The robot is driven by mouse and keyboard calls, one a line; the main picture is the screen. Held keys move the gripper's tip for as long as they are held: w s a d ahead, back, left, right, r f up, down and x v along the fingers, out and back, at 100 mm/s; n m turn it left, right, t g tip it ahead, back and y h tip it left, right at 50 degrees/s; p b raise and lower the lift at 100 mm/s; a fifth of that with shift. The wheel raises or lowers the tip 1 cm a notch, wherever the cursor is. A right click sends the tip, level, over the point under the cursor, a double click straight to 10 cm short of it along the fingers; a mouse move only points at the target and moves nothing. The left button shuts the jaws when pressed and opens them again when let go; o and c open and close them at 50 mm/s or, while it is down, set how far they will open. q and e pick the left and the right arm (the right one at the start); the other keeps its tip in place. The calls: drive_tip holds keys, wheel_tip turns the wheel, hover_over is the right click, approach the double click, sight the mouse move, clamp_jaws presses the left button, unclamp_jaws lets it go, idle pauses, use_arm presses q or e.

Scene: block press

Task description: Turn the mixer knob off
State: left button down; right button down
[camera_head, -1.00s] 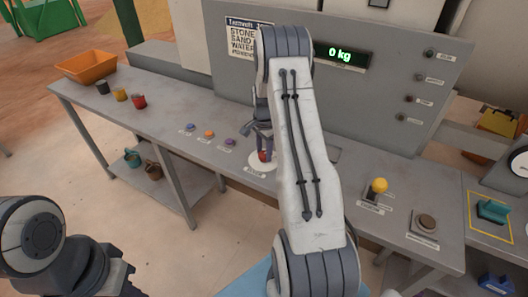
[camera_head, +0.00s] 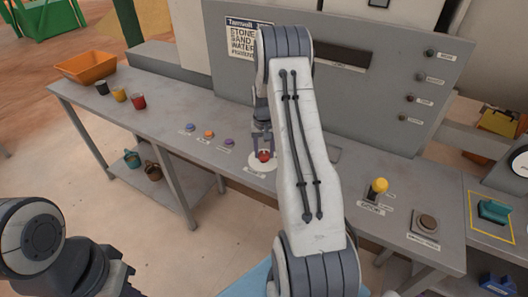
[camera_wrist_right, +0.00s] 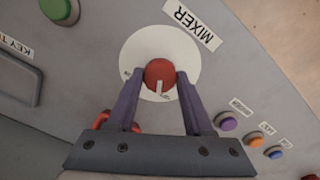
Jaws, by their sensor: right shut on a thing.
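The mixer knob is a red round knob (camera_head: 264,156) on a white disc (camera_head: 257,166) on the grey bench. In the right wrist view the knob (camera_wrist_right: 158,70) sits beside the MIXER label (camera_wrist_right: 193,22). Its white pointer mark aims at a small label on the disc's lower edge, too small to read surely. My right gripper (camera_head: 263,148) reaches down to the knob, with one finger on each side, shut on it; the fingers also show in the wrist view (camera_wrist_right: 160,84). My left gripper (camera_head: 118,272) is at the lower left, away from the bench; its fingers are not clear.
The display (camera_head: 343,55) on the back panel is dark. Purple, orange and blue buttons (camera_head: 209,134) lie left of the knob. A yellow-topped control (camera_head: 378,187) and a square-based button (camera_head: 427,223) stand to the right.

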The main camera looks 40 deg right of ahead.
sight(264, 154)
drive_tip(key=shift+n, duration=1.3)
drive_tip(key=shift+w+n, duration=0.1)
drive_tip(key=shift+n, duration=0.2)
drive_tip(key=shift+c, duration=1.5)
unclamp_jaws()
wheel_tip(264, 154, up, 11)
drive_tip(key=b, duration=0.1)
drive_tip(key=shift+f+b, duration=0.2)
drive_tip(key=shift+b, duration=0.15)
drive_tip(key=shift+a, duration=0.1)
